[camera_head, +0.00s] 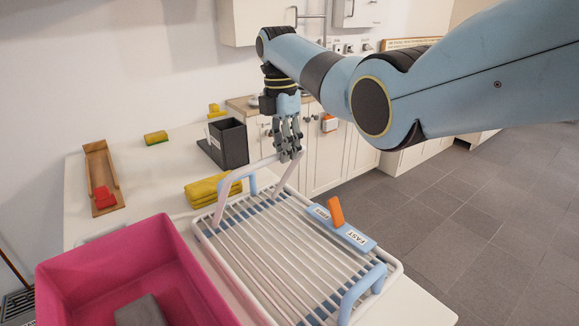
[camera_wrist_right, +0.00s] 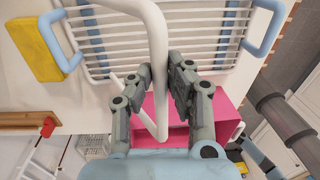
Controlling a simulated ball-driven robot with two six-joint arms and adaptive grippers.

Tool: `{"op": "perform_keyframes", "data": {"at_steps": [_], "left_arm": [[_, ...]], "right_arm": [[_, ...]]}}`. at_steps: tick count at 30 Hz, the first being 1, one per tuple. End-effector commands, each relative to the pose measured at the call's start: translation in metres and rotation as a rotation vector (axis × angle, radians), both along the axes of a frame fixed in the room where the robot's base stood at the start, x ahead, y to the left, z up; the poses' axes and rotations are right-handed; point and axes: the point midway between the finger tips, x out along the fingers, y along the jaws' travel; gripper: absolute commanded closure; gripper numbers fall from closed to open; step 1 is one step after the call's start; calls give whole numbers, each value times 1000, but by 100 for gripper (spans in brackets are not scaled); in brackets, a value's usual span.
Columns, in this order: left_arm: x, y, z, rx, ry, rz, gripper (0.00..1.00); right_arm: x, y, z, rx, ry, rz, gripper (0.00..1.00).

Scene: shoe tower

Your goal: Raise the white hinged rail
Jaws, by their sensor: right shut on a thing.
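The white hinged rail (camera_head: 224,193) is a hoop tilted up above the far left part of the white wire rack (camera_head: 262,292). My right gripper (camera_head: 289,156) is shut on the hoop's raised bar, at its right part. In the right wrist view the rail (camera_wrist_right: 156,30) passes between the two dark fingers of the gripper (camera_wrist_right: 160,68). The fingers hide part of the bar. My left gripper is in neither view.
The rack has blue handles (camera_head: 350,298) and a blue panel with an orange lever (camera_head: 336,211). A pink bin (camera_head: 75,262) holds a grey item at front left. A folded yellow cloth (camera_head: 205,191) and a black container (camera_head: 229,142) stand behind.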

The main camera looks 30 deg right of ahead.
Motion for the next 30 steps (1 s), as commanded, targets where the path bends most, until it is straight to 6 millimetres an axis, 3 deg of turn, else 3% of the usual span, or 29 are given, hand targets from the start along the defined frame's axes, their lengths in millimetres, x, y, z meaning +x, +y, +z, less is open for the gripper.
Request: {"op": "perform_keyframes", "data": {"at_steps": [3,12,30], "left_arm": [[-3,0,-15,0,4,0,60],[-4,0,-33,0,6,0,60],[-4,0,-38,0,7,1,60]], "right_arm": [[6,0,2,-5,27,0,100],[14,1,8,-14,81,0,100],[17,2,12,-17,100,0,100]]}}
